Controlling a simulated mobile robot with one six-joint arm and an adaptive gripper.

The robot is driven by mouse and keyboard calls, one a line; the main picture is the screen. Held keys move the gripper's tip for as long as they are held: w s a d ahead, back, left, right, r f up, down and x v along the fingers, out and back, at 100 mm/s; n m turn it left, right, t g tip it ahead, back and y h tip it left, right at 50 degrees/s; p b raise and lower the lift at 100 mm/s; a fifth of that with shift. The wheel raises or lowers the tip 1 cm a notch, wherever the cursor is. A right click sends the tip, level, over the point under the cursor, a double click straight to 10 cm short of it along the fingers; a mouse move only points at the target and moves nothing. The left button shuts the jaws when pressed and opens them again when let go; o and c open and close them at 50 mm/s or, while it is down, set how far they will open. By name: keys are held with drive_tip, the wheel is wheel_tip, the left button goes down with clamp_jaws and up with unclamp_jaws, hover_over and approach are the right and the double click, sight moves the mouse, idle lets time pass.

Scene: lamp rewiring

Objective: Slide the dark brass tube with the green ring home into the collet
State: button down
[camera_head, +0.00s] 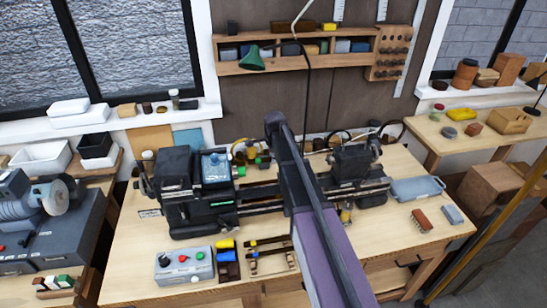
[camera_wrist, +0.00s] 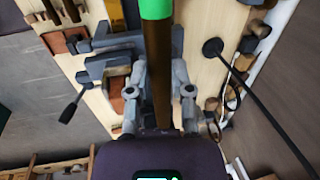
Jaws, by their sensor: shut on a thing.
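The dark brass tube (camera_wrist: 158,60) runs lengthwise up the middle of the wrist view. Its bright green ring (camera_wrist: 156,8) is at the top edge, where the picture cuts it off. My gripper (camera_wrist: 160,75) is shut on the tube below the ring, one finger on each side. In the head view my arm crosses the middle of the lathe and hides the gripper and the tube. The lathe's headstock (camera_head: 190,205) stands on the bench to the left of my arm. I cannot make out the collet in either view.
The lathe's tailstock (camera_head: 355,165) stands right of my arm. A grey control box (camera_head: 184,265) and small tools lie at the bench front. A grey tray (camera_head: 418,188) and a brush (camera_head: 421,220) lie at the right. A green lamp (camera_head: 252,58) hangs behind.

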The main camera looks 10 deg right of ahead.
drive_tip(key=shift+a+f+b, duration=0.25)
drive_tip(key=shift+f+b, duration=0.75)
drive_tip(key=shift+f, duration=0.05)
drive_tip(key=shift+a+f+b, duration=0.2)
drive_tip(key=shift+f+b, duration=0.75)
drive_tip(key=shift+f, duration=0.1)
drive_tip(key=shift+a, duration=1.6)
idle(0.9)
drive_tip(key=shift+c, duration=2.2)
unclamp_jaws()
drive_tip(key=shift+d, duration=0.2)
